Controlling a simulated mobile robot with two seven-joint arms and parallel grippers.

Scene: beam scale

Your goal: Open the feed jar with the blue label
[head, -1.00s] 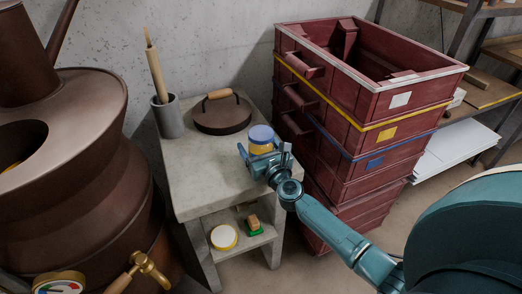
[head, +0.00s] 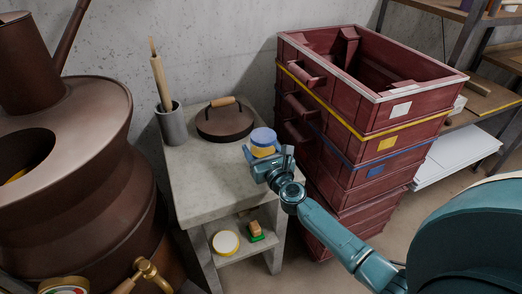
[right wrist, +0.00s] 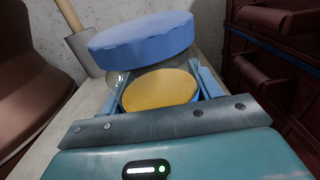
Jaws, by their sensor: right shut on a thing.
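The jar has a round blue lid (head: 263,136) and a yellow part (head: 264,151) just below it, at the right edge of the concrete stand. My right gripper (head: 265,163) is at the jar's near side, shut on the jar. In the right wrist view the blue lid (right wrist: 143,37) looks tilted, above a round yellow face with a blue rim (right wrist: 160,90) between my fingers. Some clear glass shows beneath the lid. I cannot tell whether the lid is seated on the jar. The palm hides the lower part. My left gripper is not in view.
A brown pan lid with a wooden handle (head: 224,120) and a grey pot with a wooden tool (head: 172,124) stand behind. Stacked red crates (head: 375,130) rise close on the right. A copper still (head: 70,170) stands left. The stand's front top (head: 207,192) is clear.

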